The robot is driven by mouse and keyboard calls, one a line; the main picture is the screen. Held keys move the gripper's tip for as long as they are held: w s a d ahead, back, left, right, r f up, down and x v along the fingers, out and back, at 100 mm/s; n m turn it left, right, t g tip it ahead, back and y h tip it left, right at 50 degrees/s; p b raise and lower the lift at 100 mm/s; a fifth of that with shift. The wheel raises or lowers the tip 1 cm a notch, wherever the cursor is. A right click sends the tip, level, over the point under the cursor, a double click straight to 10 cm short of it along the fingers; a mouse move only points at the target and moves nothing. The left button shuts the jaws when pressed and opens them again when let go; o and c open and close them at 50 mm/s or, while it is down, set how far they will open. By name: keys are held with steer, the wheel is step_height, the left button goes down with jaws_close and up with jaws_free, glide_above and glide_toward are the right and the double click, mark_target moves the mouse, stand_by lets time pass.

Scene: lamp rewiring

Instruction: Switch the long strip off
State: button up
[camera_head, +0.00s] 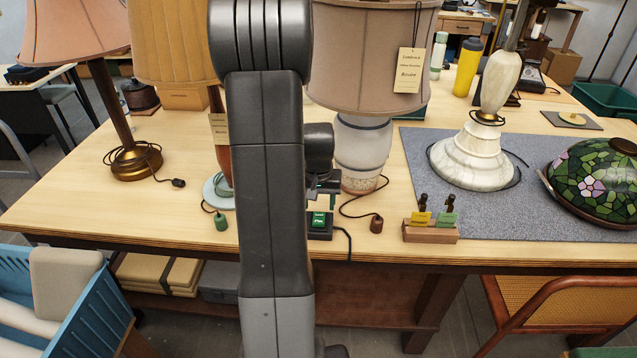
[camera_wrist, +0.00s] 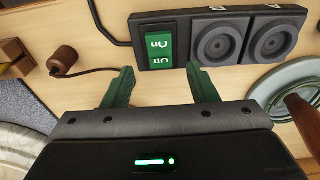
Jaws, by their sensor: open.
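The strip is a black bar whose end shows beside my arm in the head view (camera_head: 321,232); my arm hides the rest. In the wrist view the strip (camera_wrist: 185,62) shows a green rocker switch (camera_wrist: 159,46) marked On and Off, upside down, and two round sockets with no plugs in them. I cannot tell which side of the switch is pressed. My gripper (camera_wrist: 160,80) is open and empty, its green fingertips close to the strip's near edge, one on each side of the switch's line. In the head view my gripper (camera_head: 323,190) is just above the switch.
A brown plug (camera_head: 376,225) on a cord lies right of the strip, near a pinkish-shaded lamp (camera_head: 362,150). A wooden block (camera_head: 430,234) with tagged small pieces stands farther right. A pale round lamp base (camera_wrist: 292,90) is close to the sockets.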

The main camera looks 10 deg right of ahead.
mark_target(319, 218)
step_height(319, 218, up, 9)
steer(key=s, duration=0.1)
steer(key=shift+a+b, duration=0.2)
steer(key=shift+b, duration=0.2)
steer(key=shift+s, duration=0.1)
steer(key=f, duration=0.4)
steer(key=w+f+p, duration=0.1)
steer(key=f, duration=0.8)
steer(key=shift+w+d+f+p, duration=0.3)
steer(key=shift+w, duration=0.1)
steer(key=shift+f, duration=0.15)
